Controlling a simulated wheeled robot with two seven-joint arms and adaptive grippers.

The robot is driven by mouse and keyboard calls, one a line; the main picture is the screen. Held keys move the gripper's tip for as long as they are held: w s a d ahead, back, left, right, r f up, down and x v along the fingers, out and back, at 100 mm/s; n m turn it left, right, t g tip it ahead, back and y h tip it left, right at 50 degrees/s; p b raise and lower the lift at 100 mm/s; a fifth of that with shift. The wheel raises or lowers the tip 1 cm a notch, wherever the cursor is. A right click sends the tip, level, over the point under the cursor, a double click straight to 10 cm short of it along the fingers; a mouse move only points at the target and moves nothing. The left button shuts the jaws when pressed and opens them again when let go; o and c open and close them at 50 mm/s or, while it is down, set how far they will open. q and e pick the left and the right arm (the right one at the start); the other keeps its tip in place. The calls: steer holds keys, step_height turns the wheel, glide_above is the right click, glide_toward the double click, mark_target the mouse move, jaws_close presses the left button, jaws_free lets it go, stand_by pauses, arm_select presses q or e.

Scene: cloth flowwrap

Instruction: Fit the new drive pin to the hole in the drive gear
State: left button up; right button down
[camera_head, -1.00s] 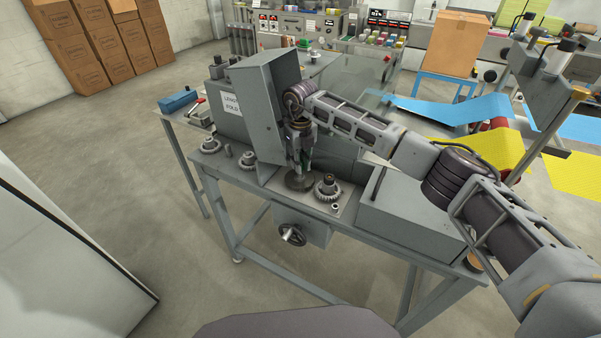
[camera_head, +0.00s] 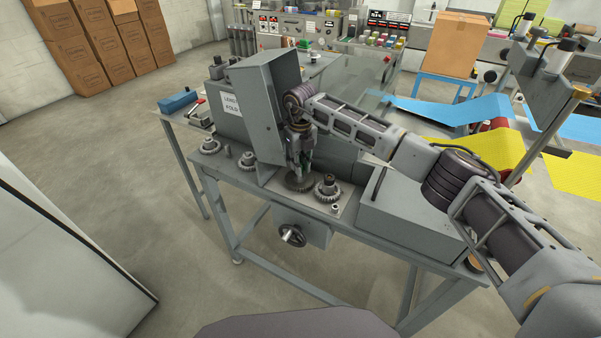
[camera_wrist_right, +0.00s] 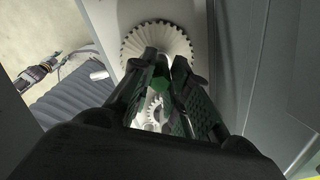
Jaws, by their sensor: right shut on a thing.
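My right gripper (camera_head: 298,176) points down, just above a flat grey gear (camera_head: 299,184) on the bench in the head view. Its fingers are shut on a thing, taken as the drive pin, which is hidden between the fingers. In the right wrist view the two dark fingers with green pads (camera_wrist_right: 164,66) reach up to the lower edge of a toothed metal gear (camera_wrist_right: 158,40). I cannot tell whether the pin touches the gear, and the gear's hole is not visible. My left gripper is out of view.
Another gear with a hub (camera_head: 327,188) stands close on the right. Two more gears (camera_head: 210,146) (camera_head: 247,159) sit to the left. A tall grey open cover (camera_head: 262,110) rises just left of my right gripper. A grey box (camera_head: 408,208) lies to the right; a handwheel (camera_head: 292,235) sits below.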

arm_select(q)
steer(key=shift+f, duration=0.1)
arm_select(e)
steer(key=shift+f, duration=0.15)
stand_by(0.4)
steer(key=c, duration=1.3)
jaws_free()
steer(key=shift+w+a+r, duration=0.1)
steer(key=shift+r, duration=0.45)
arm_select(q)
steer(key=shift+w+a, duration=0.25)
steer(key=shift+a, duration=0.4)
arm_select(e)
steer(key=shift+r, duration=3.45)
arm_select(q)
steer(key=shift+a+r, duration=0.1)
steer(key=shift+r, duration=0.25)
arm_select(e)
steer(key=shift+r, duration=0.3)
